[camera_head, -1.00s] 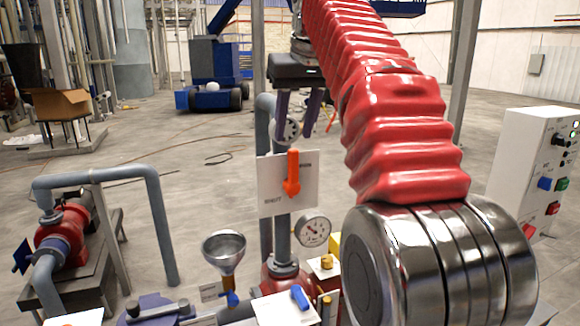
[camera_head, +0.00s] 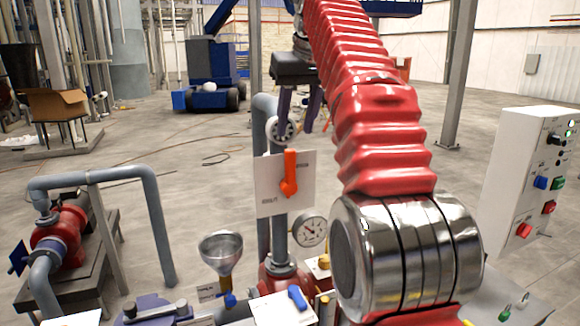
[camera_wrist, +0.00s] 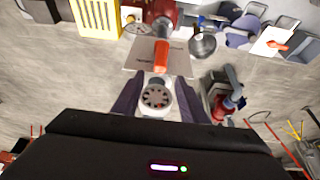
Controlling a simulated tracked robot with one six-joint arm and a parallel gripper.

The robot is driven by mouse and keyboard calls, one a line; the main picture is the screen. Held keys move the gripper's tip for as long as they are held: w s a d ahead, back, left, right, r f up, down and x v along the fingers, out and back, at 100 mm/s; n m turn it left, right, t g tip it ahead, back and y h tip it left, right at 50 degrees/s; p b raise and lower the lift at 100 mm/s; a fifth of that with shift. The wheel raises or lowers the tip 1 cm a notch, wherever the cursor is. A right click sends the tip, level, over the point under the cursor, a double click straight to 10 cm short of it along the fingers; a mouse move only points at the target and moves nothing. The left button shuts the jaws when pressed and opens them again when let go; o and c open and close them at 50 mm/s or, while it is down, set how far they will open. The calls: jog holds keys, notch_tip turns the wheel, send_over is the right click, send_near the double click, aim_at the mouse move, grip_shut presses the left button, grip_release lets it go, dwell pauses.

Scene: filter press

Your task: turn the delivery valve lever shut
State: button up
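The orange lever (camera_head: 289,172) stands roughly upright in front of a white plate (camera_head: 270,200) with lettering, on the grey vertical pipe. In the wrist view the orange lever (camera_wrist: 161,56) lies just beyond the fingertips, before the plate (camera_wrist: 142,60). My gripper (camera_head: 296,128) is above and behind the plate in the head view. The lever and fingers appear apart.
A pressure gauge (camera_head: 309,231) sits right of the pipe, below the plate. A metal funnel (camera_head: 221,250) and a blue-handled valve (camera_head: 297,297) stand lower down. A white control box (camera_head: 531,175) is at right. Open floor lies left of the plate.

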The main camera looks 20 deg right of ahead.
aim_at(288, 166)
jog(key=x, duration=1.3)
jog(key=shift+r, duration=0.1)
grip_shut()
dwell(0.4)
jog(key=shift+d, duration=0.2)
jog(key=shift+a, duration=0.15)
